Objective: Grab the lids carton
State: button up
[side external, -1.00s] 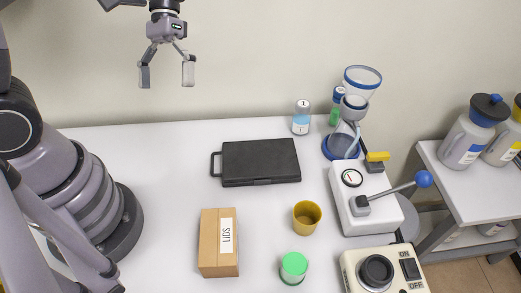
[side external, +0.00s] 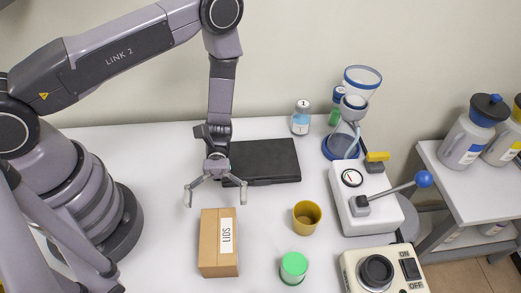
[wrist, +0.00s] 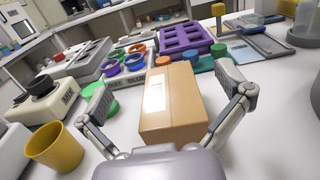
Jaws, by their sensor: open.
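The lids carton (side external: 209,245) is a brown cardboard box with a white "LIDS" label, lying on the white table in front of my arm. My gripper (side external: 215,200) is open and empty, above and just behind the carton's far end in the side view. In the wrist view the carton (wrist: 172,105) lies ahead, between my two spread fingers (wrist: 165,100), and neither finger appears to touch it. Its label (wrist: 155,95) faces up.
A black case (side external: 265,160) lies behind my gripper. A yellow cup (side external: 306,217) and a green-lidded jar (side external: 293,267) stand right of the carton. A white lever device (side external: 365,205) and a knobbed device (side external: 383,270) stand further right. A purple rack (wrist: 185,38) shows beyond the carton.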

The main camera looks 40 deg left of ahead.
aim_at(218, 228)
notch_tip(218, 228, down, 5)
jog(key=shift+r, duration=0.15)
jog(key=shift+x, duration=1.2)
jog(key=shift+s+d+r, duration=0.1)
jog(key=shift+s+d, duration=0.1)
jog(key=shift+c, duration=0.3)
jog(key=c, duration=1.1)
jog(key=shift+r, duration=0.15)
